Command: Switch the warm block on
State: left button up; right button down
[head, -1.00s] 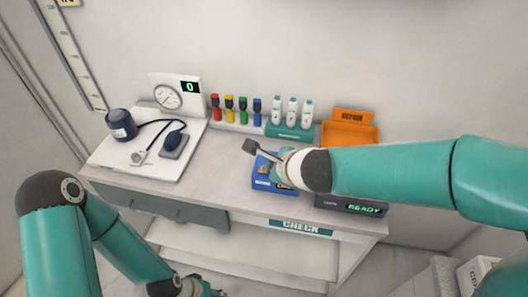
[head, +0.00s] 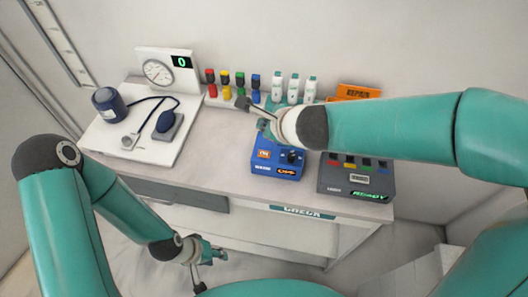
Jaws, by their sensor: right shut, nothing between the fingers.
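The warm block is a blue box (head: 277,168) on the desk, with an orange-marked switch (head: 263,154), a dark knob (head: 291,157) and a small orange display whose text is too small to read surely. My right gripper (head: 243,103) is shut and empty. It hangs above and behind the block, left of its middle, apart from the switch, and its wrist covers part of the block's back edge. My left gripper (head: 212,254) is low in front of the desk, away from the block; its fingers are too small to judge.
A dark grey box reading READY (head: 357,178) stands right of the block. Coloured-cap tubes (head: 233,83) and white bottles (head: 293,88) stand behind, with an orange bin (head: 358,92). A gauge board with cuff and bulb (head: 140,120) is left. Bare desk (head: 215,150) lies between.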

jog(key=b, duration=0.7)
send_over(265, 155)
notch_tip(265, 155, down, 7)
jog(key=shift+f, duration=0.1)
jog(key=shift+f+b, duration=0.65)
jog(key=shift+f, duration=0.1)
jog(key=shift+f, duration=0.1)
dwell(0.3)
jog(key=shift+f+b, duration=0.2)
jog(key=shift+b, duration=0.1)
jog(key=shift+s+f+b, duration=0.1)
jog(key=shift+f+b, duration=0.25)
jog(key=shift+f, duration=0.1)
dwell(0.6)
jog(key=shift+r, duration=0.15)
jog(key=shift+r+p, duration=0.75)
jog(key=shift+p, duration=0.2)
jog(key=shift+r, duration=0.1)
